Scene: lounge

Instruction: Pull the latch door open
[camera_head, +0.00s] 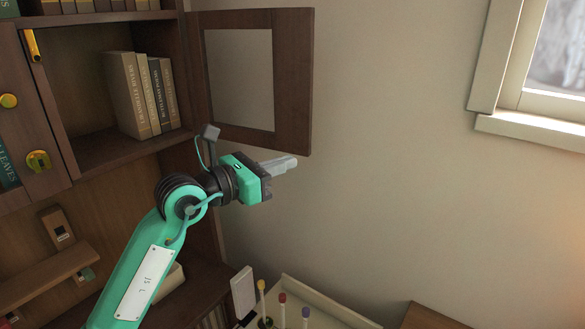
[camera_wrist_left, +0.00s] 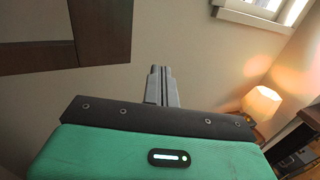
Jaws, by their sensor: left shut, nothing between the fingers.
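The latch door (camera_head: 293,80) is a dark wood frame around a pale panel. In the head view it stands swung wide open at the right side of the cabinet, with the compartment behind it exposed. Its lower part also shows at the upper left of the left wrist view (camera_wrist_left: 103,30). My left gripper (camera_head: 294,160) is just below the door's lower right corner, shut and empty, and points to the right. Its closed fingers show in the left wrist view (camera_wrist_left: 160,80), to the right of the door. I cannot tell whether they touch it. My right gripper is out of view.
Books (camera_head: 145,90) stand in the open compartment. A closed door with a yellow latch (camera_head: 38,161) is at its left. A shelf with colourful-topped sticks (camera_head: 283,299) is below. A window (camera_head: 545,70) is at the right; the wall between is clear. A lit lamp (camera_wrist_left: 262,102) stands beyond.

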